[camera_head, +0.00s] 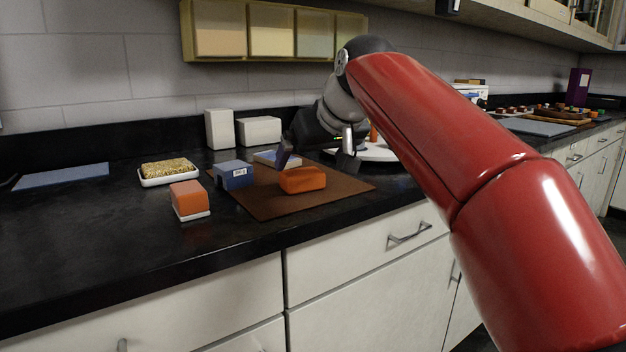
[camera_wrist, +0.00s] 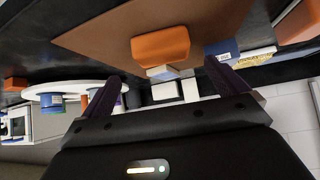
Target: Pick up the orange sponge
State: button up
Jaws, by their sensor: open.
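An orange, rounded block that looks like the orange sponge (camera_head: 302,180) lies on a brown mat (camera_head: 265,206) on the dark counter. A second orange block with a white base (camera_head: 189,200) stands left of the mat, near the front edge.
A blue box with a label (camera_head: 234,175) stands close left of the sponge, with a low pale-topped box (camera_head: 274,158) behind. A white plate (camera_head: 376,153) is to the right. A white tray of grainy yellow stuff (camera_head: 168,172) and two white boxes (camera_head: 219,129) stand further left and back.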

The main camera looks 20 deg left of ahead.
aim_at(303, 172)
jog(key=x, duration=0.6)
jog(key=shift+s+a+f+b, duration=0.2)
jog(key=shift+a+b, duration=0.05)
jog(key=shift+b, duration=0.05)
jog(key=shift+c, duration=0.2)
jog(key=c, duration=1)
